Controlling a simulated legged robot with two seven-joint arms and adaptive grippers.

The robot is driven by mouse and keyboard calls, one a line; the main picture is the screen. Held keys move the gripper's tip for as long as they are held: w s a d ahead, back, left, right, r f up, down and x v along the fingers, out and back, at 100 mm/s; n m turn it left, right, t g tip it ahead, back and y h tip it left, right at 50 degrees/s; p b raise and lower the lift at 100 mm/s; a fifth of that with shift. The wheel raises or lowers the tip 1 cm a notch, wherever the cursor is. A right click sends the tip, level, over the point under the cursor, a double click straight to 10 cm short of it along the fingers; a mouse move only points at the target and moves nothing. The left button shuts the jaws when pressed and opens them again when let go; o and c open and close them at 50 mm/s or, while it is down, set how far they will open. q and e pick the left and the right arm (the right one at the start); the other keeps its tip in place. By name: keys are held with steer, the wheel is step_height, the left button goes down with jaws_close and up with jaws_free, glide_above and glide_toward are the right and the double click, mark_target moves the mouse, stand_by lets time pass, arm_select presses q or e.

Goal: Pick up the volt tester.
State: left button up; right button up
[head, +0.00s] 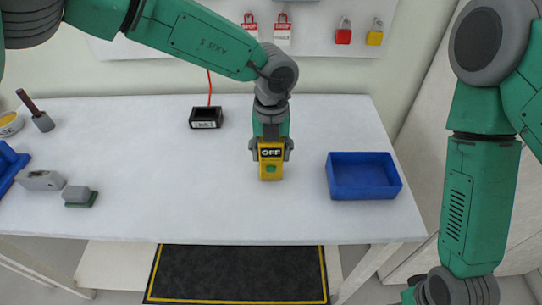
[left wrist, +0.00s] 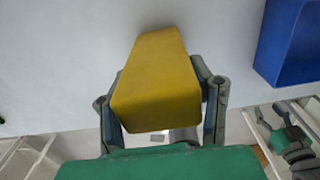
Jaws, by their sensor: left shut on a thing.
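The yellow volt tester (head: 270,166), with a dark display reading OFF and a green button, is at the middle right of the white table. My left gripper (head: 270,149) comes down from above and is shut on it, one finger on each side. In the left wrist view the tester (left wrist: 158,80) sits between the two fingers of the left gripper (left wrist: 165,105). I cannot tell surely whether its lower end touches the table.
A blue tray (head: 363,191) stands right of the tester. A black box (head: 206,124) with a red cord is behind left. Grey blocks (head: 40,180) and a blue bin (head: 8,164) are far left. Padlocks (head: 344,32) hang on the wall board. The table's middle is clear.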

arm_select(q)
steer(key=shift+r, duration=0.25)
step_height(320, 180, up, 10)
steer(key=shift+f, duration=0.2)
arm_select(e)
steer(key=shift+f, duration=0.1)
arm_select(q)
steer(key=shift+d+f, duration=0.1)
arm_select(e)
steer(key=shift+d, duration=0.1)
arm_select(q)
steer(key=shift+f+b, duration=1.05)
steer(key=shift+f, duration=3.95)
arm_select(e)
steer(key=shift+f, duration=1)
arm_select(q)
steer(key=shift+s+f, duration=0.15)
arm_select(e)
steer(key=shift+s, duration=0.1)
steer(key=shift+c, duration=0.4)
jaws_close()
